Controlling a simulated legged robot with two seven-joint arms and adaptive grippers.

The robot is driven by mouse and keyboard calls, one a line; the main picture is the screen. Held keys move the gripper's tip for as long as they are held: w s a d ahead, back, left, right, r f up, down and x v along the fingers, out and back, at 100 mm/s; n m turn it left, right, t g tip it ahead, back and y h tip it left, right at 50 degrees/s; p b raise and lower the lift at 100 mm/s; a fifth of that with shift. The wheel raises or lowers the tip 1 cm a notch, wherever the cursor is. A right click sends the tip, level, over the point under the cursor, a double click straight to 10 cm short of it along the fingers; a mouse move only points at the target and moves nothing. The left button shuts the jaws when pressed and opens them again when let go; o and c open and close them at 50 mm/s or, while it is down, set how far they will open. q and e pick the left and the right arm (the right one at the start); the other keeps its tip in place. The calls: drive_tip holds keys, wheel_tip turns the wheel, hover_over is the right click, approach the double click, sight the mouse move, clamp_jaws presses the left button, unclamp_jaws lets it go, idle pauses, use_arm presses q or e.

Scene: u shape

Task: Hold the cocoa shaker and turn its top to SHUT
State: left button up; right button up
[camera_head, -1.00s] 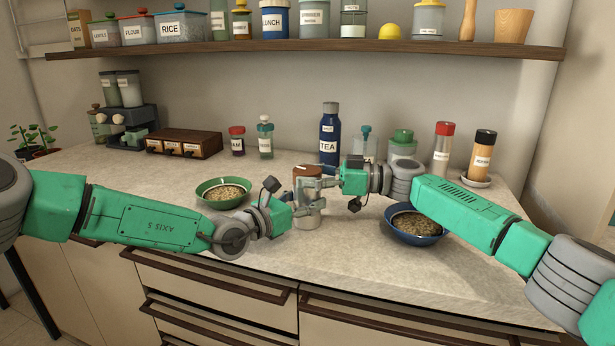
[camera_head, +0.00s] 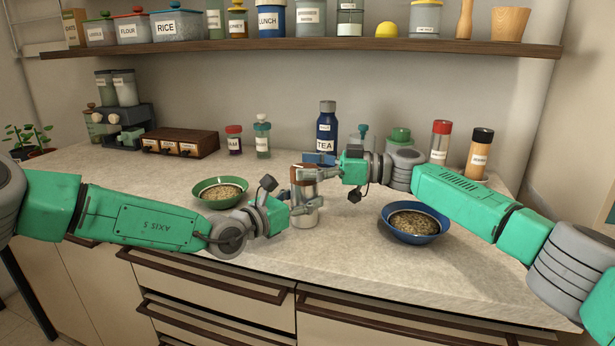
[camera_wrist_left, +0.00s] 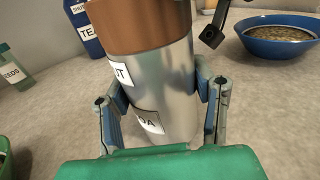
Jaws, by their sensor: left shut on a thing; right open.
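The cocoa shaker (camera_head: 304,207) stands upright near the counter's front, a metal cylinder with a brown top (camera_head: 303,172). In the left wrist view the shaker (camera_wrist_left: 170,82) fills the middle, with parts of two white labels showing, one ending in "T" and one in "OA". My left gripper (camera_head: 303,207) is shut on the shaker's body, one finger on each side. My right gripper (camera_head: 316,172) is open at the height of the brown top, coming from the right; whether its fingers touch the top cannot be told.
A green bowl (camera_head: 219,200) of grain stands left of the shaker, a blue bowl (camera_head: 386,226) right of it. Behind stand a blue TEA bottle (camera_head: 326,130), small jars and a drawer box (camera_head: 181,137). A shelf (camera_head: 300,45) with containers runs above.

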sight(307, 166)
wheel_tip(307, 166, up, 7)
drive_tip(key=shift+w+r, duration=0.15)
idle(0.4)
